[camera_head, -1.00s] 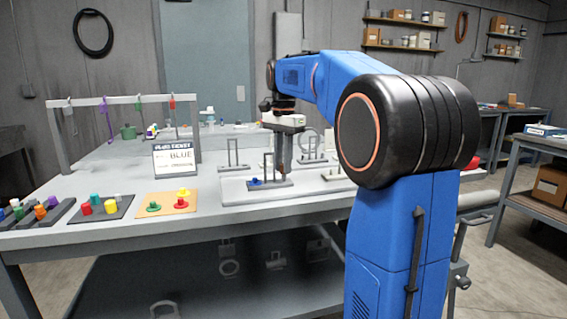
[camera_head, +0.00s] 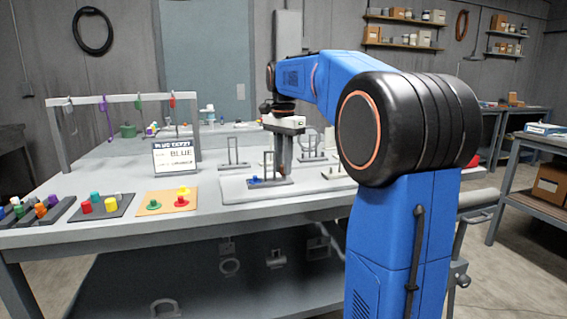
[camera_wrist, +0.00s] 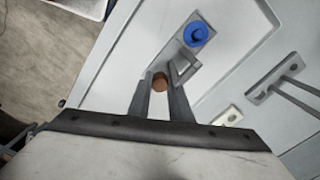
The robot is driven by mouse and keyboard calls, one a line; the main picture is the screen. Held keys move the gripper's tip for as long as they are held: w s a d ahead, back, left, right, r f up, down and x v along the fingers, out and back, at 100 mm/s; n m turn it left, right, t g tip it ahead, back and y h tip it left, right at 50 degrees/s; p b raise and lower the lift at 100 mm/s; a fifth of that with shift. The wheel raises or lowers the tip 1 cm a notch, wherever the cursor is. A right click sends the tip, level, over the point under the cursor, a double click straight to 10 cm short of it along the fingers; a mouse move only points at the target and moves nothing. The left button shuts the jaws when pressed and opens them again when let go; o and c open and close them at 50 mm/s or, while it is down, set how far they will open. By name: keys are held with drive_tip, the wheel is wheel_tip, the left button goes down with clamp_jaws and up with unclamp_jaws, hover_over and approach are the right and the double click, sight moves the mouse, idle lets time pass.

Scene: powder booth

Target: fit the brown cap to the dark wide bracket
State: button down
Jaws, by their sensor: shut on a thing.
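My gripper (camera_wrist: 160,92) is shut on the brown cap (camera_wrist: 159,82), which shows between the fingertips in the wrist view. In the head view my gripper (camera_head: 282,165) points down over the pale board. Close by is a grey bracket (camera_head: 284,183) with a flat base and an upright loop. A blue cap (camera_head: 255,180) sits on one end of its base. The wrist view shows this bracket (camera_wrist: 182,55) just beyond the brown cap, with the blue cap (camera_wrist: 196,33) at its far end. The gap between brown cap and bracket is hard to judge.
Other brackets (camera_head: 236,165) (camera_head: 313,158) stand on the board (camera_head: 232,193). A sign (camera_head: 175,158) reads BLUE. Coloured caps lie on an orange mat (camera_head: 148,207) and a dark mat (camera_head: 80,214) at left. A hanging rack (camera_head: 120,99) stands behind.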

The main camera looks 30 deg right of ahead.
drive_tip(key=shift+f, duration=0.65)
drive_tip(key=c, duration=1.5)
unclamp_jaws()
drive_tip(key=shift+c, duration=0.2)
wheel_tip(320, 180, up, 17)
drive_tip(key=shift+r, duration=0.2)
